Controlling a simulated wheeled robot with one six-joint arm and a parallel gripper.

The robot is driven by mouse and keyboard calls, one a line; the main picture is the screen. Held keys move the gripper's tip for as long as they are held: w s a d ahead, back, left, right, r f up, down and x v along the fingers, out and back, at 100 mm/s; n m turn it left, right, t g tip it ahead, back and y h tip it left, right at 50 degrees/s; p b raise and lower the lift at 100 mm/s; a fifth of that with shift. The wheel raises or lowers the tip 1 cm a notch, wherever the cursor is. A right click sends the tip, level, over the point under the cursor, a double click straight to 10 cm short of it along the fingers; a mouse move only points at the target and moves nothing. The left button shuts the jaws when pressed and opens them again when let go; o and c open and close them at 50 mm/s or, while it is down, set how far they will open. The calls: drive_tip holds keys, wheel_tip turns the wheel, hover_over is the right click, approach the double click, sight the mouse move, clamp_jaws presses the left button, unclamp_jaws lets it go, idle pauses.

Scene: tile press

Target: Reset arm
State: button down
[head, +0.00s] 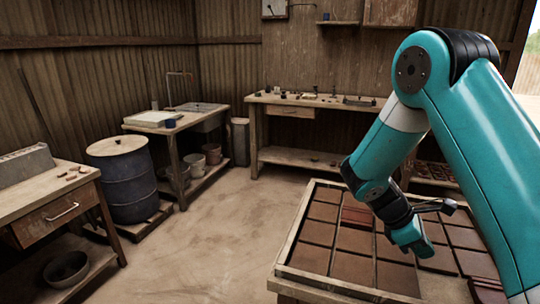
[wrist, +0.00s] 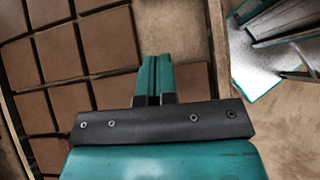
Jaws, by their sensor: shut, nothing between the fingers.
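My gripper (wrist: 154,64) is shut, with its two teal fingers side by side and nothing between them. In the head view my arm reaches in from the right and bends down, with its wrist end over the wooden-framed tile table (head: 289,243). Flat brown tiles (head: 310,258) lie in rows on that table, and tiles also show at the left of the wrist view (wrist: 101,40). The fingers look clear of the tiles, but their exact height above them is hard to judge. My arm hides part of the table's right side.
A redder tile piece (head: 357,217) sits among the brown ones. A blue drum (head: 128,185) and a drawer workbench (head: 52,205) stand at left. A sink table (head: 180,122) and a back bench (head: 315,101) line the walls. The dirt floor (head: 205,240) between is open.

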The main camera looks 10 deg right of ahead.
drive_tip(key=s+a+r+m+t+y+p, duration=0.1)
drive_tip(key=s+a+r+m+t+y, duration=0.15)
drive_tip(key=a+r, duration=0.5)
drive_tip(key=s+a+r+m+t+y+p, duration=0.15)
drive_tip(key=a+r+y, duration=0.25)
drive_tip(key=a, duration=0.7)
drive_tip(key=s+a+r+y, duration=0.2)
drive_tip(key=s+a+r, duration=0.1)
drive_tip(key=s+a, duration=0.2)
drive_tip(key=s+a+r+t+y, duration=0.1)
drive_tip(key=s+a+r+y, duration=0.2)
drive_tip(key=s+a+r, duration=0.1)
drive_tip(key=s+a, duration=0.1)
drive_tip(key=s, duration=0.1)
drive_tip(key=shift+s+a+r, duration=0.25)
drive_tip(key=shift+s+a, duration=0.1)
drive_tip(key=shift+s, duration=0.05)
